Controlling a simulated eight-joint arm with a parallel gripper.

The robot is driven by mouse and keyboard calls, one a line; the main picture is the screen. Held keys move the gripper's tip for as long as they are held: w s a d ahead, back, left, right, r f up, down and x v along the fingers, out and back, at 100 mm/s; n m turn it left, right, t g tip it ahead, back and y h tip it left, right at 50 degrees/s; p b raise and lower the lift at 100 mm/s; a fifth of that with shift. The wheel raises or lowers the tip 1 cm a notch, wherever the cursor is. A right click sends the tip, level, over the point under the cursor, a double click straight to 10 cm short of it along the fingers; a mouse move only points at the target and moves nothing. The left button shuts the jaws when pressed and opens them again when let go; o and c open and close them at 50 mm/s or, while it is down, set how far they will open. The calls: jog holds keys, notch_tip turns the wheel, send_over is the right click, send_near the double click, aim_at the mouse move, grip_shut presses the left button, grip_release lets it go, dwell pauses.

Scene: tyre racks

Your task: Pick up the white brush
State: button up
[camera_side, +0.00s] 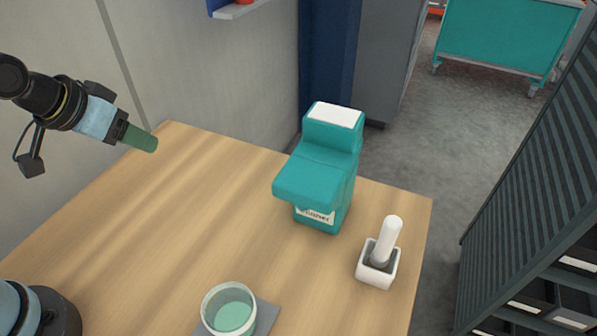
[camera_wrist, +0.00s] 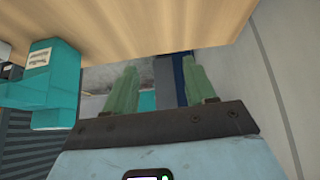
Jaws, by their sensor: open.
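The white brush (camera_side: 388,240) stands upright, slightly tilted, in a small white square holder (camera_side: 377,271) near the right edge of the wooden table. Only its handle shows above the holder; its lower end is hidden inside. My gripper (camera_side: 152,143) is at the upper left of the side view, above the table's far left part and well apart from the brush. In the wrist view my gripper (camera_wrist: 164,88) shows two green fingers spread apart with nothing between them. The brush is not visible in the wrist view.
A teal machine (camera_side: 318,177) stands on the table between my gripper and the brush; it also shows in the wrist view (camera_wrist: 52,88). The table's left-middle is clear. A dark rack (camera_side: 540,200) stands at right.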

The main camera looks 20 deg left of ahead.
jog(key=w+d+r+g, duration=0.1)
jog(key=w+d+r, duration=0.2)
jog(key=d, duration=0.3)
jog(key=w+d+r+g+h, duration=0.1)
jog(key=w+d+r+g, duration=0.2)
jog(key=d, duration=0.4)
jog(key=w+d+r, duration=0.3)
jog(key=w+d, duration=0.1)
jog(key=d, duration=0.2)
jog(key=shift+g, duration=0.8)
jog(key=d, duration=0.8)
jog(key=d+f, duration=0.1)
jog(key=d, duration=0.3)
jog(key=shift+s+d, duration=0.15)
jog(key=shift+d, duration=0.25)
jog(key=g+y, duration=0.1)
send_over(389, 235)
jog(key=w, duration=0.2)
jog(key=f, duration=0.3)
jog(key=shift+s+a+f, duration=0.2)
jog(key=shift+a+f, duration=0.05)
jog(key=shift+f, duration=0.05)
jog(key=shift+s+d+f, duration=0.25)
jog(key=shift+d+f, duration=0.05)
jog(key=shift+f, duration=5.9)
grip_shut()
